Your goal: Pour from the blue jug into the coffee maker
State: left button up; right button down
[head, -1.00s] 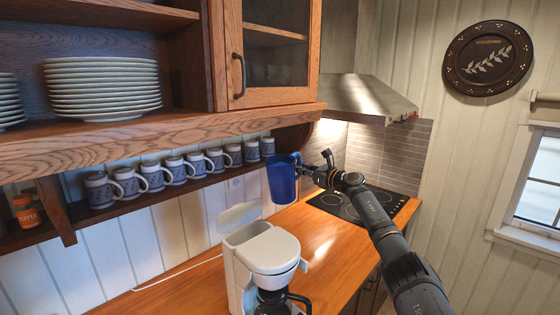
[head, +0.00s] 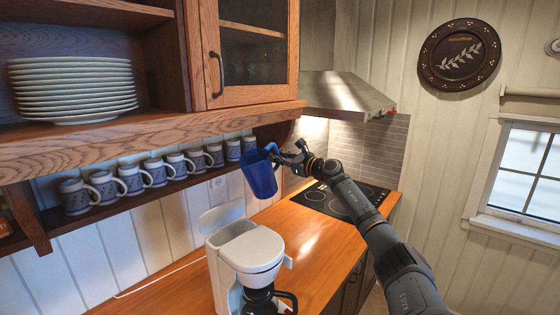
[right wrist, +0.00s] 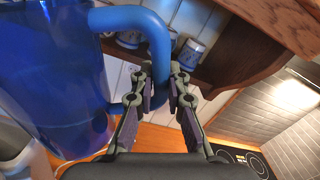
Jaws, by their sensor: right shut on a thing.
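The blue jug (head: 260,176) is held in the air above the counter, behind and a little right of the coffee maker. It is tilted, its top leaning left. My right gripper (head: 285,157) is shut on the jug's handle; in the right wrist view the fingers (right wrist: 161,108) close around the blue handle (right wrist: 152,35) and the jug's body (right wrist: 50,80) fills the left side. The white coffee maker (head: 252,250) stands on the counter with its lid (head: 221,215) raised and a dark carafe (head: 262,300) below. Whether the jug holds liquid cannot be told. My left gripper is not in view.
A shelf with a row of several patterned mugs (head: 132,178) runs along the wall behind. A cabinet (head: 250,60) and stacked plates (head: 75,85) are above. A cooktop (head: 340,203) lies to the right. The wooden counter (head: 300,240) right of the coffee maker is clear.

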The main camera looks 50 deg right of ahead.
aim_at(265, 149)
jog(key=shift+s+a+r+n, duration=0.15)
jog(key=shift+a+r+n, duration=0.25)
jog(key=shift+a+r, duration=0.2)
jog(key=shift+a, duration=0.15)
jog(key=shift+a+r+n, duration=0.15)
jog(key=shift+a+n, duration=0.25)
jog(key=shift+a, duration=0.05)
jog(key=shift+a+r+n, duration=0.3)
jog(key=shift+a+r, duration=0.05)
jog(key=shift+a, duration=0.15)
jog(key=shift+a+r+n, duration=0.25)
jog(key=shift+a+n, duration=0.05)
jog(key=shift+a, duration=0.2)
jog(key=n, duration=0.1)
jog(key=a+r+n, duration=0.1)
jog(key=shift+s+a+r+n, duration=0.1)
jog(key=shift+a+r+n, duration=0.1)
jog(key=shift+r+n, duration=0.15)
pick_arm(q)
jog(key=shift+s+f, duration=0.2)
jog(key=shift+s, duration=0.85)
pick_arm(e)
jog(key=shift+s+a+r+n+y, duration=0.1)
jog(key=shift+a+r+n+y, duration=0.15)
jog(key=shift+a+n, duration=0.4)
pick_arm(q)
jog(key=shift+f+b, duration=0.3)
jog(key=shift+b, duration=0.1)
pick_arm(e)
jog(key=shift+n, duration=0.4)
